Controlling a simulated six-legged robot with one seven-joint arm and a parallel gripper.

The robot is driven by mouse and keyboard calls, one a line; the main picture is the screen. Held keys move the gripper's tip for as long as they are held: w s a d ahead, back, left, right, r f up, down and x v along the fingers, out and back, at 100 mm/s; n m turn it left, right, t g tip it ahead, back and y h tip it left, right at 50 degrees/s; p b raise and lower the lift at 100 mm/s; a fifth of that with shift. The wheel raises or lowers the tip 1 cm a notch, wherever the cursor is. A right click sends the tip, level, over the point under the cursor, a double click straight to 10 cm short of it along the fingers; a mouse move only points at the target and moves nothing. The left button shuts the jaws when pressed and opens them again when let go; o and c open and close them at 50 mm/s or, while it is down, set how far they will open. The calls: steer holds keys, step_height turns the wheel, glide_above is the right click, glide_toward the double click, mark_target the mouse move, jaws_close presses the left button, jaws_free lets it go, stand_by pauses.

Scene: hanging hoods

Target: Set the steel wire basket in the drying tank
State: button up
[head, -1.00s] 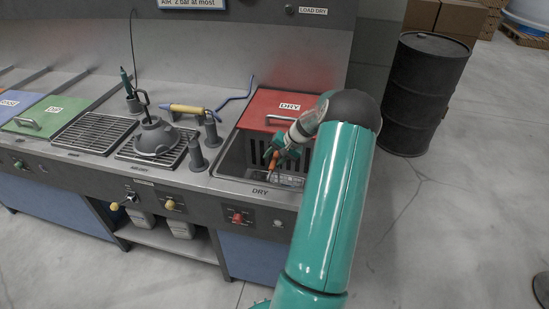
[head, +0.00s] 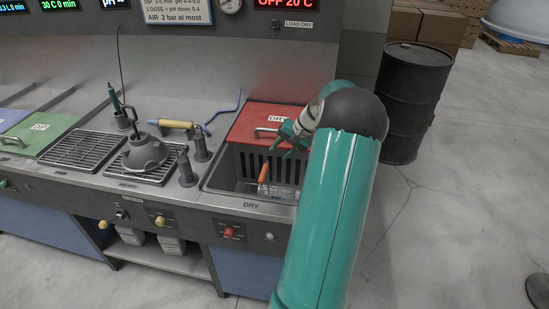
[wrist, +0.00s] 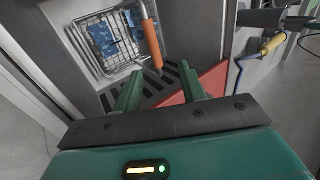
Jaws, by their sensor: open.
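The steel wire basket (head: 283,192) is down inside the open drying tank (head: 224,168), low between its walls. Its orange handle (head: 263,172) stands up, leaning a little. In the wrist view the basket (wrist: 88,66) holds blue pieces, and the handle (wrist: 151,42) points toward my gripper. My gripper (head: 291,143) is above the back of the tank, open and empty. In the wrist view a gap shows between the fingers (wrist: 160,80) and the handle's end. I cannot tell whether the basket's underside rests flat on the tank floor.
The red DRY lid (head: 262,122) lies behind the tank opening. Grey posts (head: 200,145) stand at the tank's left, beside a grey hood-shaped thing (head: 145,153) on a grate. A yellow-handled tool (head: 176,124) lies behind. A black drum (head: 412,97) stands to the right.

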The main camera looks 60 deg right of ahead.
steer(key=w+a+r+n+g+h, duration=0.1)
steer(key=w+a+r+n, duration=0.1)
steer(key=a+r, duration=0.5)
steer(key=w+a+r+n+g, duration=0.1)
steer(key=w+a+r+n, duration=0.15)
steer(key=a, duration=0.95)
steer(key=w+a+r+n+g+h, duration=0.15)
steer(key=a+r, duration=0.25)
steer(key=a, duration=0.5)
steer(key=s+a+r+n+t, duration=0.1)
steer(key=s+a, duration=0.3)
steer(key=a, duration=0.4)
steer(key=s+a+r+n+t, duration=0.1)
steer(key=s+a+n, duration=0.3)
steer(key=a, duration=0.4)
steer(key=s+a+r+n+t, duration=0.1)
steer(key=s+a+n, duration=0.1)
steer(key=s+a, duration=0.4)
steer(key=shift+s+a+r, duration=0.25)
steer(key=shift+a+r, duration=0.1)
steer(key=shift+a, duration=0.6)
steer(key=shift+c, duration=0.5)
steer(key=shift+d, duration=0.2)
